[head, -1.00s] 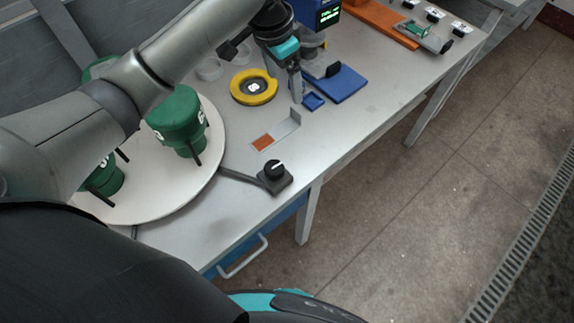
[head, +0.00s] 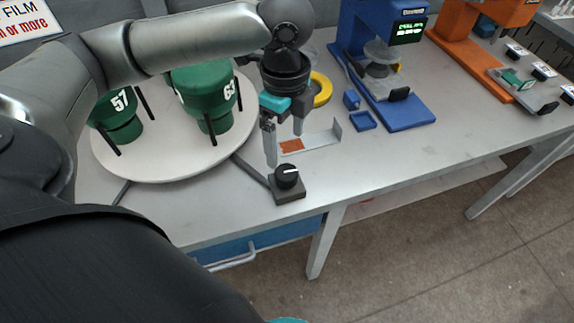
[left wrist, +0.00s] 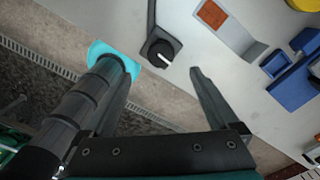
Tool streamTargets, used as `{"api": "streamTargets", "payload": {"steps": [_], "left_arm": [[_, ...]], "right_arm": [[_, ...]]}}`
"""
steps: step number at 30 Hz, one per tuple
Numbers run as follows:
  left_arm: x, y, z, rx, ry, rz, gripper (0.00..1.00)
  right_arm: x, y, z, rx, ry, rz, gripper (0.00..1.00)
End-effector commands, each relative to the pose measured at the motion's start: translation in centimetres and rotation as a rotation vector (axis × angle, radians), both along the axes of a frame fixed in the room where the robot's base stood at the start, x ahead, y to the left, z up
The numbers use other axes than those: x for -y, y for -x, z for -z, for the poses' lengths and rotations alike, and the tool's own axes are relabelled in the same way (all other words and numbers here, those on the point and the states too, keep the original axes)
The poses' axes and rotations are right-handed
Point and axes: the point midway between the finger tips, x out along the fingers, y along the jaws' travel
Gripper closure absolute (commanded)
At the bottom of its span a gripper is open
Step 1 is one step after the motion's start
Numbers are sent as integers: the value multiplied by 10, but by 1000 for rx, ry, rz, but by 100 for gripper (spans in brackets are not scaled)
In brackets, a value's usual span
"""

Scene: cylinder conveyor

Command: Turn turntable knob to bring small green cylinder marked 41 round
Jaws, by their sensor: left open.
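The turntable (head: 165,168) is a white disc at the left of the table. On it stand green cylinders, one marked 57 (head: 118,112) and one marked 63 (head: 205,88); no 41 can be read. The black turntable knob (head: 287,177) with a white line sits on a dark base near the front edge, joined by a cable. It also shows in the left wrist view (left wrist: 160,50), ahead of the fingers. My left gripper (head: 284,148) is open and empty, pointing down above and just behind the knob, apart from it. My right gripper is not in view.
A grey bracket with an orange patch (head: 292,145) lies just behind the knob. A yellow ring (head: 320,90) and a blue machine (head: 405,108) stand farther back. An orange machine (head: 475,62) is at far right. The table front right of the knob is clear.

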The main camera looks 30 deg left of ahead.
Motion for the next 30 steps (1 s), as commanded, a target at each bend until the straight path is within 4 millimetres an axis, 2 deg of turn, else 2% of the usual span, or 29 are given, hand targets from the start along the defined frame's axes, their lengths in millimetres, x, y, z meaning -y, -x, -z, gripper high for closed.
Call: {"api": "streamTargets", "payload": {"steps": [1,6,12,18,26,30], "left_arm": [[0,0,15,-2,-1,-1,6],[0,1,52,-2,-1,-2,6],[0,0,83,0,0,-2,6],[0,0,95,2,0,-1,6],[0,0,96,2,0,-1,6],[0,0,96,2,0,-1,20]], "right_arm": [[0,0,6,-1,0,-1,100],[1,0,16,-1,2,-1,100],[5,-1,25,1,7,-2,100],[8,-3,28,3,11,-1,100],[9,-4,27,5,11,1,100],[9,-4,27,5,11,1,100]]}}
